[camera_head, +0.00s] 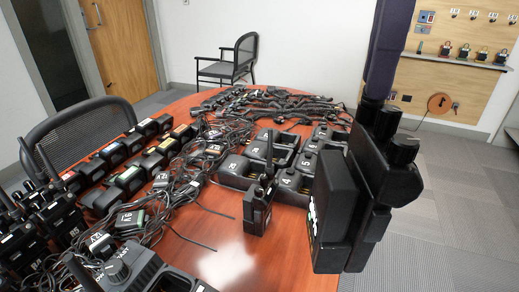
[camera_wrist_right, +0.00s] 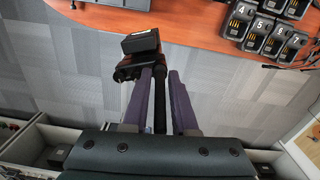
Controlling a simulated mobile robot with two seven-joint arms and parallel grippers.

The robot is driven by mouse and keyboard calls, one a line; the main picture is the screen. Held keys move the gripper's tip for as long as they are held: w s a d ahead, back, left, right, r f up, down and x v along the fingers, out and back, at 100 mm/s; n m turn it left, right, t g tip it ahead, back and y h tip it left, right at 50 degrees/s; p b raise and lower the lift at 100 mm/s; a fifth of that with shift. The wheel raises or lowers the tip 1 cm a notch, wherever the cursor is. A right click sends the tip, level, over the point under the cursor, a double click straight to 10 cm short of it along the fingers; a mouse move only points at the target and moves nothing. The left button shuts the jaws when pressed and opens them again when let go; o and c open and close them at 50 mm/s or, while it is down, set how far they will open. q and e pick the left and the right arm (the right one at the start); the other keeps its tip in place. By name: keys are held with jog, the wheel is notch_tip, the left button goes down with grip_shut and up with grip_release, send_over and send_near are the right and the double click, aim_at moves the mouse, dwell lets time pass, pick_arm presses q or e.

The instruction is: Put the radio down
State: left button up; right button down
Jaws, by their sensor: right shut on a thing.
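My right gripper (camera_head: 388,85), with purple fingers, comes down from the top right of the head view. It is shut on a black radio (camera_head: 335,205), which hangs below the fingers by its antenna, looking large near the camera. In the right wrist view, the gripper (camera_wrist_right: 160,75) has the antenna between its fingers and the radio body (camera_wrist_right: 141,42) at the tips. The body overlaps the red-brown table's edge there; I cannot tell its height above the table (camera_head: 215,262). My left gripper is not in view.
Another radio (camera_head: 257,208) stands on the table beside numbered black chargers (camera_head: 238,170). Tangled cables (camera_head: 185,195), batteries (camera_head: 128,178) and several radios (camera_head: 55,215) crowd the left and middle. The table's front middle is bare. Grey carpet (camera_head: 450,200) lies right of the table.

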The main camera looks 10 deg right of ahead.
aim_at(324, 193)
jog(key=m, duration=0.1)
jog(key=f+m, duration=0.1)
jog(key=m, duration=0.1)
jog(key=m+b, duration=0.1)
jog(key=shift+w+a+f+m, duration=0.2)
jog(key=shift+a+f+m, duration=0.05)
jog(key=shift+m, duration=0.05)
pick_arm(q)
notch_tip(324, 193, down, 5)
jog(key=b, duration=0.3)
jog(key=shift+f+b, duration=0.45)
jog(key=shift+b, duration=0.25)
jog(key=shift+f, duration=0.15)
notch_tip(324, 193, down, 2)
jog(key=b, duration=0.2)
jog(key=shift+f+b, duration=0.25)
jog(key=shift+b, duration=0.1)
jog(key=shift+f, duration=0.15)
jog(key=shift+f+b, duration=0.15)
jog(key=shift+b, duration=0.2)
pick_arm(e)
notch_tip(324, 193, down, 24)
jog(key=w+a+m, duration=0.1)
jog(key=m, duration=1.6)
jog(key=shift+a+m, duration=0.2)
jog(key=shift+m, duration=0.1)
jog(key=shift+w, duration=0.1)
